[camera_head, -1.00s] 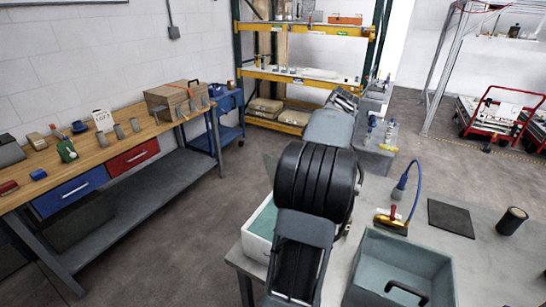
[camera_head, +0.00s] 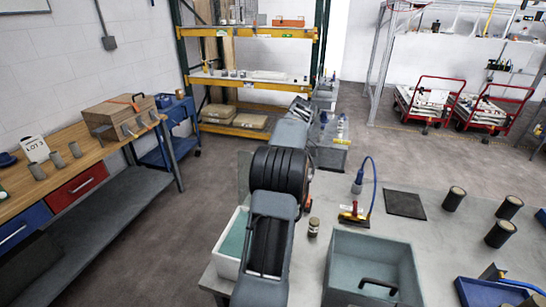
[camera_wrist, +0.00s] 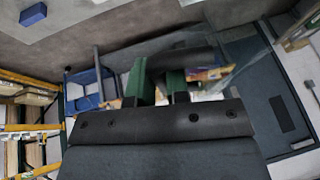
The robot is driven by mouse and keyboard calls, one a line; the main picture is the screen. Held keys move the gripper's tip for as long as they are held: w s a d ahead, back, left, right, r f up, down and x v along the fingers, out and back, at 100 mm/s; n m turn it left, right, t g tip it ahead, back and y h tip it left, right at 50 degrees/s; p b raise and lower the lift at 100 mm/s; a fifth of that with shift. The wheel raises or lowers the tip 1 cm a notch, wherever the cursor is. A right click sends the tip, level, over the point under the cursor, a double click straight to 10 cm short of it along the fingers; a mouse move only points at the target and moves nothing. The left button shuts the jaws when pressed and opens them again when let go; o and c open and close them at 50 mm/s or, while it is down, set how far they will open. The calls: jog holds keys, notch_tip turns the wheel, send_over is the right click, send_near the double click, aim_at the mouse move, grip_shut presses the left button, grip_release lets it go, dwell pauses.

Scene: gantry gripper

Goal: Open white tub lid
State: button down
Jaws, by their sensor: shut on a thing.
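The white tub (camera_head: 226,262) stands at the left end of the grey table in the head view, with a teal surface showing inside its rim. My arm covers its right side. I cannot tell from this view how its lid sits. My gripper is hidden behind my arm there. In the wrist view my gripper (camera_wrist: 160,88), with green finger pads, is shut on a dark curved handle (camera_wrist: 182,58). What the handle is fixed to is mostly hidden by the gripper body.
A grey bin (camera_head: 400,248) with a black handle (camera_head: 378,286) stands right of my arm. A small brown jar (camera_head: 314,227), a red-and-yellow tool (camera_head: 353,216), a black mat (camera_head: 405,204) and several dark cylinders (camera_head: 454,199) are on the table. A blue tray (camera_head: 480,292) is at front right.

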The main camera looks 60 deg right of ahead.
jog(key=shift+s+d+f, duration=0.2)
jog(key=shift+s+f, duration=0.15)
jog(key=shift+f, duration=0.15)
jog(key=c, duration=1.6)
grip_release()
jog(key=o, duration=0.5)
jog(key=shift+w+d+f, duration=0.1)
jog(key=shift+d+f, duration=0.05)
jog(key=shift+d, duration=0.1)
jog(key=v, duration=0.8)
jog(key=shift+w+a, duration=0.1)
jog(key=shift+w, duration=0.3)
